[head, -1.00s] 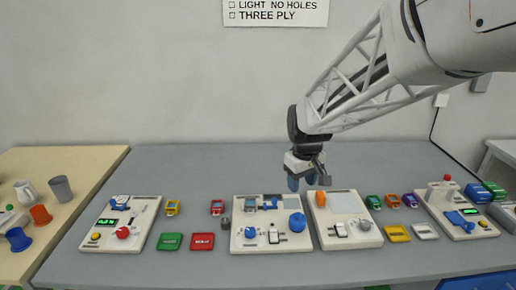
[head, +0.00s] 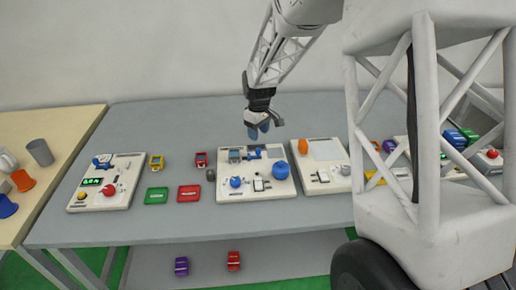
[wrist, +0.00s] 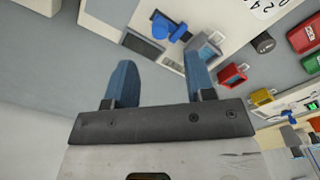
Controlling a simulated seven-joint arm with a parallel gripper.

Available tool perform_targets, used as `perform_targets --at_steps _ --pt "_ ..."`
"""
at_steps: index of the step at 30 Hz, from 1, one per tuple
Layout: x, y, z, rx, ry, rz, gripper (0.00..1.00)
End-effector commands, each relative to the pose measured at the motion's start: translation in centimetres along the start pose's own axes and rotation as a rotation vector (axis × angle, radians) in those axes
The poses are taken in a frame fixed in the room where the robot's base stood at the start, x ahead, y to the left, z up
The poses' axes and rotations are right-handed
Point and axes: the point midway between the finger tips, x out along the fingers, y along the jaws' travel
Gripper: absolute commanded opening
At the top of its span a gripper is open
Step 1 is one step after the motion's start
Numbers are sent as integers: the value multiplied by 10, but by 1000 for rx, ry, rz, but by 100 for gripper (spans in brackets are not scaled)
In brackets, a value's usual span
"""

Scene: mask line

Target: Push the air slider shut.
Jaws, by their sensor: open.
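The middle white panel (head: 226,193) lies on the grey table and carries a small blue handle (head: 254,153) near its back edge, beside a dark slot. This looks like the slider, but I see no readable label for it. In the wrist view the blue handle (wrist: 166,28) lies beyond the fingertips, with a dark strip (wrist: 143,45) next to it. My gripper (head: 258,129) is open and empty, just behind the panel's back edge. Its two blue fingers (wrist: 160,75) are apart in the wrist view, and neither visibly touches the handle.
The panel also holds a large blue knob (head: 281,171), a small blue knob (head: 235,182) and a white switch (head: 258,185). Another panel (head: 315,187) stands close on the right. Green (head: 156,195) and red (head: 189,192) blocks lie left. The table behind is clear.

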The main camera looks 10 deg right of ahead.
Motion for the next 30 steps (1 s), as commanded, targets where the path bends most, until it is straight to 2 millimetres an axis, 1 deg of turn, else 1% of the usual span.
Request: perform_targets --at_steps 3,13,17,23,30 --pt "3 1 -3 -6 -1 -1 50" --pt "3 1 -3 -6 -1 -1 50" --pt "7 1 -3 -6 -2 -2 50" --pt "21 1 -3 -6 -1 -1 50" --pt "49 1 -3 -6 -2 -2 50"
